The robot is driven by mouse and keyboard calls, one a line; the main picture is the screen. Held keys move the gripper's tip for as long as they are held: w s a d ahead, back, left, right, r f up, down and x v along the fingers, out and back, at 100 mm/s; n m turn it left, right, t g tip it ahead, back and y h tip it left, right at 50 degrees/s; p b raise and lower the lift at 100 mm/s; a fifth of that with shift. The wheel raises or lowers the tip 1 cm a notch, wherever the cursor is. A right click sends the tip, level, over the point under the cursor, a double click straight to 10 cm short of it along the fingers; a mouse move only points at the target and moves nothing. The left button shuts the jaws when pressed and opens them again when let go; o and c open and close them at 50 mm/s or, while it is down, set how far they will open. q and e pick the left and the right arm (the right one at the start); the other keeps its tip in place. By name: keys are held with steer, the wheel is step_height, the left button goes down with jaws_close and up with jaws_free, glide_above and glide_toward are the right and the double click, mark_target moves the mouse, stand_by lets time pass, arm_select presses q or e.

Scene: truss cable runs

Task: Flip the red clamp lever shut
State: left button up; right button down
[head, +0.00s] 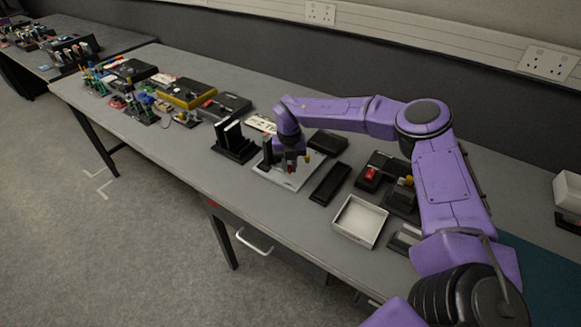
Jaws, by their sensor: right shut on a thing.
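My right gripper (291,163) points down over a pale flat board (291,182) in the middle of the bench. It is shut, with a small red part (291,155) at its fingers that looks like the red clamp lever. The fingers hide most of it, and its angle is too small to tell. A small yellow part (307,157) shows just right of the gripper. A dark upright block (267,151) stands just left of it. My left gripper is not in view.
A black rack with upright plates (233,143) stands left of the board. To the right are a black tray (330,183), a white open box (360,221) and a black device with a red button (371,173). Several devices crowd the bench's far left. The bench's front strip is clear.

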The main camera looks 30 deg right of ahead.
mark_target(289, 166)
stand_by(0.3)
steer(key=c, duration=1.1)
jaws_free()
steer(key=shift+o, duration=0.2)
step_height(289, 166, up, 11)
steer(key=b, duration=0.2)
steer(key=shift+f, duration=0.2)
steer(key=shift+w+a+r, duration=0.1)
